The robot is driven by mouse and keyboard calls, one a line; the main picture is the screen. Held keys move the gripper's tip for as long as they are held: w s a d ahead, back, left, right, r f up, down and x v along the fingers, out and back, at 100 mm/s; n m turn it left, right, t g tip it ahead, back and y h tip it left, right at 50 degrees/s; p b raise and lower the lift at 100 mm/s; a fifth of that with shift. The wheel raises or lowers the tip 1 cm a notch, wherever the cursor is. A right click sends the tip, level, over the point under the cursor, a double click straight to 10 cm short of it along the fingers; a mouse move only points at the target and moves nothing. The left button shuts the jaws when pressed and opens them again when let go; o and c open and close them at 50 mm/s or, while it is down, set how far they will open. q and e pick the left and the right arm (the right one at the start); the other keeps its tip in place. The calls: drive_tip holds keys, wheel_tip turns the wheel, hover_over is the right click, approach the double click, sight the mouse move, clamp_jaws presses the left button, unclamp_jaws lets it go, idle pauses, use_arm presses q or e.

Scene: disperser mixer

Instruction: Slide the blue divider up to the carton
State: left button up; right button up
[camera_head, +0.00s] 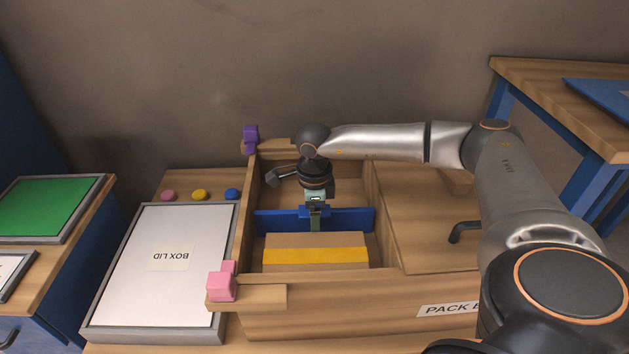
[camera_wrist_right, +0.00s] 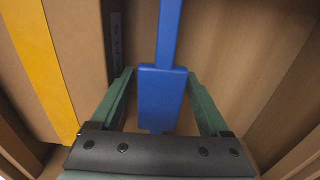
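The blue divider (camera_head: 350,219) stands upright across the inside of the wooden box, on the far side of the carton. The brown carton (camera_head: 316,239) with a yellow strip lies in the near part of the box. In the right wrist view a gap separates the carton (camera_wrist_right: 75,45) from the divider (camera_wrist_right: 162,95). My right gripper (camera_head: 315,218) reaches down into the box. Its two green fingers (camera_wrist_right: 161,75) stand either side of the divider's thick blue tab, with narrow gaps showing beside it. My left gripper is out of view.
The wooden box walls (camera_head: 245,215) surround the divider and carton. A pink block (camera_head: 221,287) and a purple block (camera_head: 251,138) sit at the left corners. A white box lid (camera_head: 190,240) lies to the left. A dark handle (camera_head: 462,230) stands to the right.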

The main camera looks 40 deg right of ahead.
drive_tip(key=shift+r, duration=0.1)
wheel_tip(320, 180, up, 10)
drive_tip(key=p, duration=0.3)
drive_tip(key=shift+r+p, duration=0.35)
drive_tip(key=shift+r, duration=0.6)
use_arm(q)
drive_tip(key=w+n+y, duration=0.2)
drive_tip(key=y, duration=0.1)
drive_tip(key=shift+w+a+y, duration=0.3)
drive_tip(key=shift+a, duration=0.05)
use_arm(e)
drive_tip(key=shift+r, duration=0.25)
drive_tip(key=shift+c, duration=0.2)
